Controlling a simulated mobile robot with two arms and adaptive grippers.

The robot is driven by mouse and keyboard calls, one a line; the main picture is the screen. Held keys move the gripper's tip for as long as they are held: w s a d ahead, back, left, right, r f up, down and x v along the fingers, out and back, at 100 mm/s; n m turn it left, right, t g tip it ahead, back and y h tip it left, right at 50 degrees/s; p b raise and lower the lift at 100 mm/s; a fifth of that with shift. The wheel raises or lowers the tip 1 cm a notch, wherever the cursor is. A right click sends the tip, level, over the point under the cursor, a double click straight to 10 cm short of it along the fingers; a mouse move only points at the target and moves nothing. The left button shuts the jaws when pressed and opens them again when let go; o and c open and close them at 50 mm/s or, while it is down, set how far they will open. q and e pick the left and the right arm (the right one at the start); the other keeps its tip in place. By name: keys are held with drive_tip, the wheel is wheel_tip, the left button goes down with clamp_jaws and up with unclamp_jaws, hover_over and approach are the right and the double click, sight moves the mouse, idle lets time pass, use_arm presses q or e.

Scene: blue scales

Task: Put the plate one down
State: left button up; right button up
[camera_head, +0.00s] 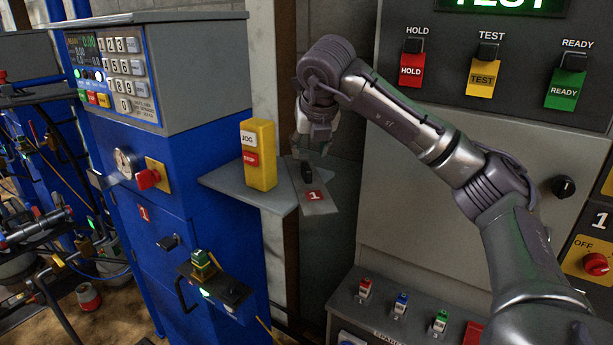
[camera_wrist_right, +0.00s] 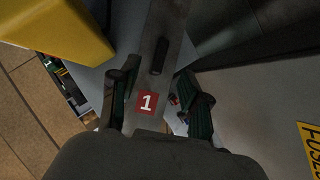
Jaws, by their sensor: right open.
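Plate one (camera_head: 320,207) is a narrow grey plate with a red label marked 1 and a black handle (camera_head: 307,171). It lies at the right end of the small grey shelf (camera_head: 225,180) and reaches past its edge. My right gripper (camera_head: 312,147) is just above the plate's far part, pointing down. In the right wrist view its open fingers (camera_wrist_right: 160,105) are on either side of plate one (camera_wrist_right: 135,119), with the handle (camera_wrist_right: 159,56) ahead of them. I cannot tell whether the fingers touch the plate. My left gripper is not in view.
A yellow JOG/STOP box (camera_head: 258,155) stands on the shelf, left of the plate. A blue cabinet (camera_head: 190,200) is at the left. A grey panel with HOLD, TEST and READY switches (camera_head: 480,75) stands at the right, behind my right arm. Small coloured switches line a lower console (camera_head: 400,305).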

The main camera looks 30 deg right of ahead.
sight(307, 166)
drive_tip(key=x, duration=0.3)
drive_tip(key=p+x, duration=0.2)
drive_tip(key=x, duration=0.2)
drive_tip(key=shift+s, duration=0.15)
drive_tip(key=shift+w+d+f+p, duration=0.15)
drive_tip(key=shift+w+f+p, duration=0.15)
drive_tip(key=shift+f, duration=0.2)
clamp_jaws()
